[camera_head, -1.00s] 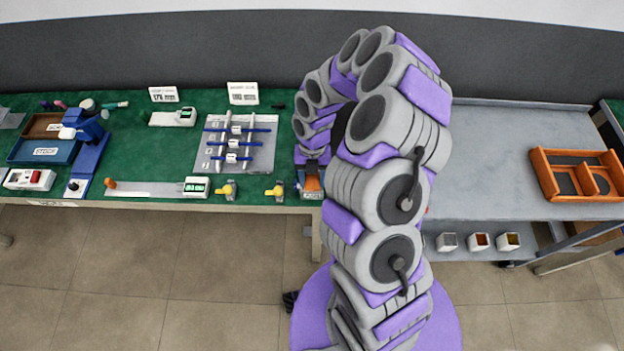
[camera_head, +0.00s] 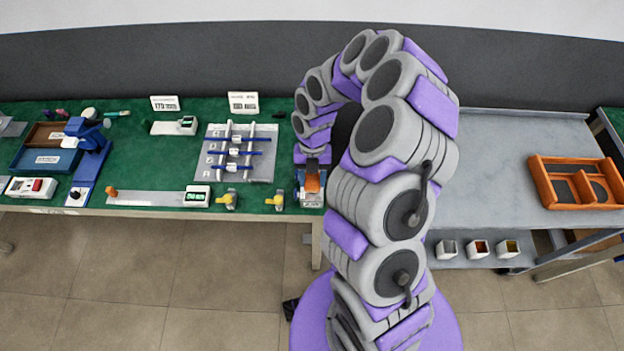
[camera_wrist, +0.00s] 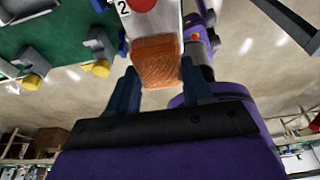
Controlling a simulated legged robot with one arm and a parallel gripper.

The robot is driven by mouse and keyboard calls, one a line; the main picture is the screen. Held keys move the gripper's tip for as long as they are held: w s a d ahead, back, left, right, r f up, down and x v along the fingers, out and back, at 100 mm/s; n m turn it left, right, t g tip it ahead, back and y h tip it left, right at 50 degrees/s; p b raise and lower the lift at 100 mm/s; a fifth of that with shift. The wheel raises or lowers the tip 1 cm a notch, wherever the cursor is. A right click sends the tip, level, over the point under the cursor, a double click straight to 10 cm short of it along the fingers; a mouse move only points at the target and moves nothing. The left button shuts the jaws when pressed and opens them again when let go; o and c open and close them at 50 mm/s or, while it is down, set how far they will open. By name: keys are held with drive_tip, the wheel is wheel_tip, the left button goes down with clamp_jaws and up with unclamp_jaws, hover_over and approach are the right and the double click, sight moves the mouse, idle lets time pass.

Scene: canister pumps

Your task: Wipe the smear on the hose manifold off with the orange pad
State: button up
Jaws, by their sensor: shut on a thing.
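The orange pad (camera_wrist: 157,62) is a rough, fibrous block between the two fingers of my gripper (camera_wrist: 160,74) in the wrist view. My gripper is shut on it. In the head view the pad (camera_head: 313,183) shows as a small orange patch at the table's front edge, below my gripper (camera_head: 312,168). A pale unit (camera_wrist: 150,28) with a "2" and a red round part lies just beyond the pad; I cannot tell whether they touch. A grey board (camera_head: 262,172) with blue lines across pale bars, perhaps the hose manifold, lies left of my gripper. I cannot make out a smear.
Two yellow-knobbed valves (camera_head: 275,201) stand at the front edge, left of my gripper. A flat scale-like tool (camera_head: 150,198) and a blue stand (camera_head: 90,165) are farther left. An orange divided tray (camera_head: 575,200) sits on the right-hand grey bench, whose middle is clear.

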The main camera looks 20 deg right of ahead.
drive_tip(key=shift+r+p, duration=0.8)
drive_tip(key=shift+r, duration=2)
